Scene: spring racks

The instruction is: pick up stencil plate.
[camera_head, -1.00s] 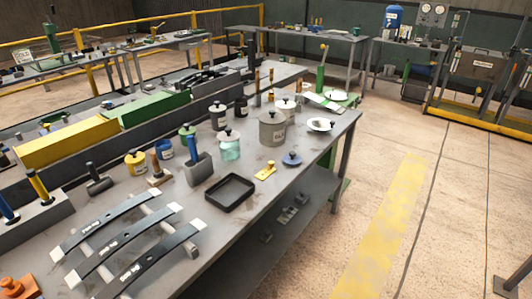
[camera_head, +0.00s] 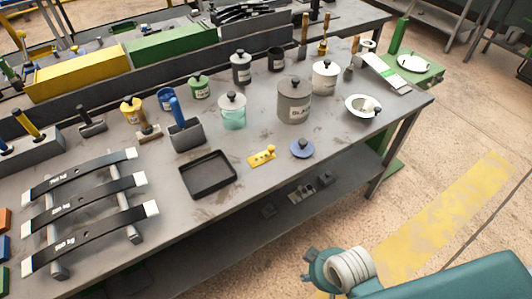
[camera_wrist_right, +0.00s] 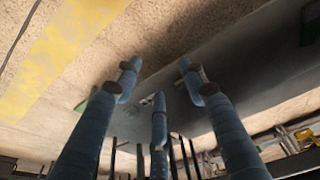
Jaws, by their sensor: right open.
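A small yellow plate with a raised knob (camera_head: 262,156) lies flat near the front edge of the workbench, between a black tray and a blue lid. It looks like the stencil plate, but I cannot read any marking on it. My right arm (camera_head: 350,268) comes in at the lower right of the head view, below and in front of the bench, apart from the plate. In the right wrist view my right gripper (camera_wrist_right: 158,86) has its blue fingers spread, with nothing between them. My left gripper is not in view.
The grey workbench (camera_head: 225,203) holds the black tray (camera_head: 208,190), blue lid (camera_head: 302,148), grey canister (camera_head: 294,102), white bowl (camera_head: 362,112) and spring rack (camera_head: 90,208). A lower shelf sits beneath. The floor with a yellow stripe (camera_head: 450,225) is open to the right.

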